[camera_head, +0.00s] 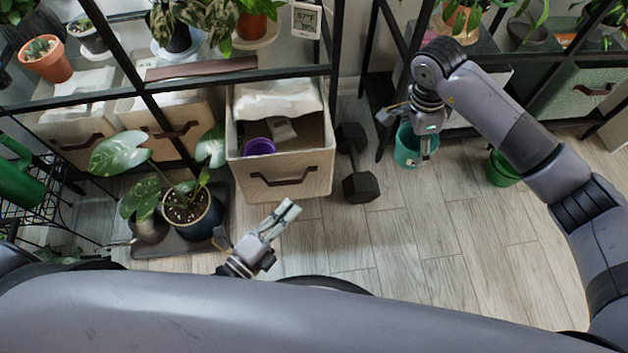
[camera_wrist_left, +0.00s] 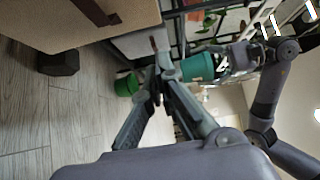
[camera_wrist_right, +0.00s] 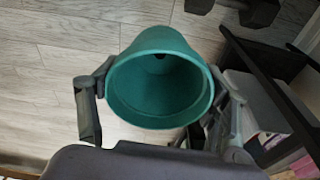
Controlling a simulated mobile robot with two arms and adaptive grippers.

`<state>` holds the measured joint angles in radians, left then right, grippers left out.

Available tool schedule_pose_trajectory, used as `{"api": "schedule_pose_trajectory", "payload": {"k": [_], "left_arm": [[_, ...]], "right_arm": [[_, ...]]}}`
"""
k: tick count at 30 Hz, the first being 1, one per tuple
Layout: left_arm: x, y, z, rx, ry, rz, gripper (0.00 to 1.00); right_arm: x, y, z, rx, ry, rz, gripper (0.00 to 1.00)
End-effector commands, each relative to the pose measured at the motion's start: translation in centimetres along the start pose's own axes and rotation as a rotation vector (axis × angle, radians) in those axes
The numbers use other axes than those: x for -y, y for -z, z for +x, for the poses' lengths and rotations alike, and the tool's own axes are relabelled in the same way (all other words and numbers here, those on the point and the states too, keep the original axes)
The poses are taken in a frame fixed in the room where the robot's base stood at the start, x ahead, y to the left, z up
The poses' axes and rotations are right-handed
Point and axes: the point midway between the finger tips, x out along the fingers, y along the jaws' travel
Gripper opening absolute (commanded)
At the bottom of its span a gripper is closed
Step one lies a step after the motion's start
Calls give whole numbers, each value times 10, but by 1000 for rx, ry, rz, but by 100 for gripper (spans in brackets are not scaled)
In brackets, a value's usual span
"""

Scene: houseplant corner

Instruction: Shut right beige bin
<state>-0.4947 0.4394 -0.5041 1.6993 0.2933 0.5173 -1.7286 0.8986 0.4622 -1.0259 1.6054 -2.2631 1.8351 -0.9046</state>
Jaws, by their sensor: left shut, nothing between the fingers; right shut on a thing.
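The right beige bin (camera_head: 318,178) stands pulled out from the shelf, with its dark handle facing me. Inside it are a purple pot (camera_head: 259,146), a small packet (camera_head: 283,130) and white material at the back. Its front also shows in the left wrist view (camera_wrist_left: 45,22). My left gripper (camera_head: 290,208) is shut and empty, just in front of the bin's lower front and apart from it. My right gripper (camera_head: 418,132) is shut on a teal pot (camera_head: 406,150), right of the bin. In the right wrist view the teal pot (camera_wrist_right: 158,92) sits between the fingers, its inside empty.
A dumbbell (camera_head: 358,168) lies on the floor close to the bin's right side. A potted plant (camera_head: 190,208) on a dark mat stands at its left. Another beige bin (camera_head: 168,128) sits under the shelf. A green pot (camera_head: 502,170) stands at right. Floor in front is clear.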

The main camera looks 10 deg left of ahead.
Motion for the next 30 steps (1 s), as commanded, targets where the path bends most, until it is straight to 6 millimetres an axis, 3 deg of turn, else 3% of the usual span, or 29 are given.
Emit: {"api": "schedule_pose_trajectory", "payload": {"k": [5,15,21,30], "left_arm": [[-1,0,27,0,5,1,0],[-1,0,99,-1,6,0,0],[-1,-21,118,-1,3,2,0],[1,-28,125,0,1,0,0]], "right_arm": [[0,-2,10,0,0,0,42],[0,-4,32,0,0,0,42],[0,-5,44,0,1,0,42],[0,-6,46,0,0,0,42]]}}
